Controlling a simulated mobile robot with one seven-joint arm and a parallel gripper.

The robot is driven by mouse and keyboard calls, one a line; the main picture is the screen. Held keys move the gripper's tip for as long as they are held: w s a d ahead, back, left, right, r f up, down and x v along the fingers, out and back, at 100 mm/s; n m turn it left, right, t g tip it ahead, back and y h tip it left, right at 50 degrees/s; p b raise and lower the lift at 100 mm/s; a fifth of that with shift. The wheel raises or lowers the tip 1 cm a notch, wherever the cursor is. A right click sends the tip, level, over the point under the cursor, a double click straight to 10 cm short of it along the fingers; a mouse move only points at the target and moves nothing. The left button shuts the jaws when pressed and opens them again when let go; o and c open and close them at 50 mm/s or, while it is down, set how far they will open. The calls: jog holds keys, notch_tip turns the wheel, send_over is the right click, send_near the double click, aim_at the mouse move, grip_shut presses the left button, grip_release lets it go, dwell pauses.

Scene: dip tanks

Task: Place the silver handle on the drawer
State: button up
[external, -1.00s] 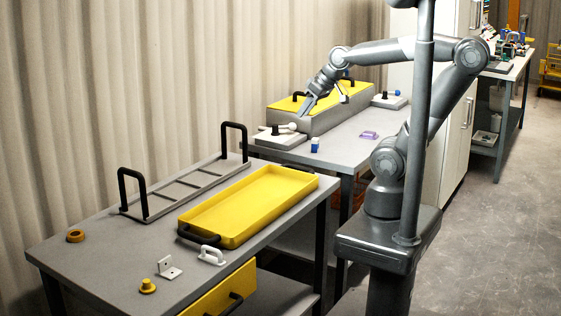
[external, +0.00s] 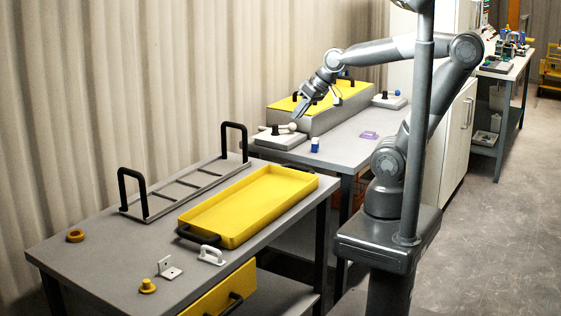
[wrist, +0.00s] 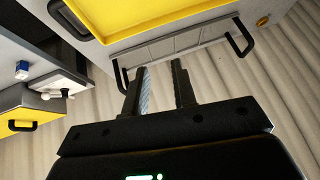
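The silver handle (external: 211,255), a small pale arch-shaped grip, stands on the near table beside the front end of the yellow tray. The yellow drawer (external: 222,296) is under that table's right front side, with a dark handle (external: 233,304) on its face. My gripper (external: 299,108) is in the air by the yellow-lidded tank on the far table, well away from the silver handle. In the wrist view my gripper (wrist: 161,78) has its two fingers apart with nothing between them. The silver handle is not visible in the wrist view.
The yellow tray (external: 220,238) and a grey rack with black handles (external: 150,212) occupy the near table. An L bracket (external: 169,268), yellow knob (external: 148,286) and orange ring (external: 75,236) lie nearby. The yellow-lidded tank (external: 318,121) and blue bottle (external: 315,145) are on the far table.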

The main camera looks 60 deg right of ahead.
jog(key=w+a+f+y, duration=0.1)
jog(key=w+a+y, duration=0.35)
jog(key=a, duration=0.75)
jog(key=m+t+h, duration=0.2)
jog(key=m+t, duration=0.2)
send_over(213, 248)
jog(key=d, duration=0.5)
notch_tip(213, 248, down, 16)
jog(key=s+a+f+t+h, duration=0.2)
jog(key=s+f+t, duration=0.1)
jog(key=s+f, duration=0.6)
jog(key=shift+m+y, duration=0.25)
jog(key=shift+m, duration=0.15)
jog(key=x, duration=0.6)
jog(key=r+x, duration=0.1)
jog(key=x, duration=0.2)
jog(key=shift+w+a+f, duration=0.1)
jog(key=shift+w+a, duration=0.25)
jog(key=shift+w, duration=0.05)
jog(key=shift+c, duration=0.4)
grip_shut()
